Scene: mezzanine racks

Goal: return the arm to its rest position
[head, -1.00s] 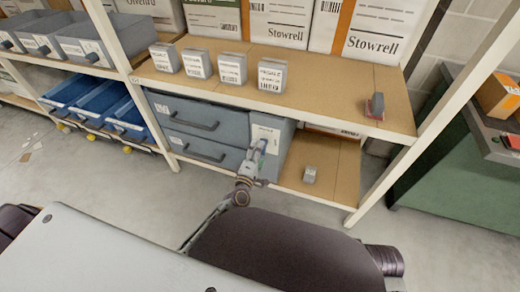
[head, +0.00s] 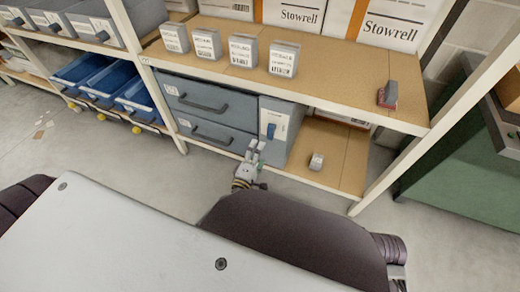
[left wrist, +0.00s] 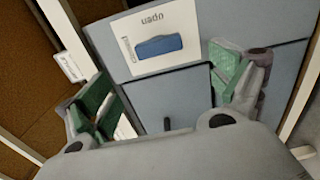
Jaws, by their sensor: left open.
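My left gripper (head: 256,151) is open and empty, low in front of the grey cabinet (head: 215,104) on the lower shelf. In the left wrist view its two green-padded fingers (left wrist: 165,92) stand wide apart. The cabinet's right panel carries a white label and a blue handle (head: 271,130). In the left wrist view the blue handle (left wrist: 158,46) lies on the label, under the upside-down word "open", beyond the fingers and apart from them. My right gripper is not in view.
Several small grey labelled boxes (head: 230,49) stand on the upper shelf (head: 328,72), with a red-and-grey item (head: 388,95) at its right. A small grey box (head: 316,161) sits on the lower shelf. Blue bins (head: 80,71) are at left, a green cabinet (head: 460,150) at right. A rack post (head: 440,100) stands between.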

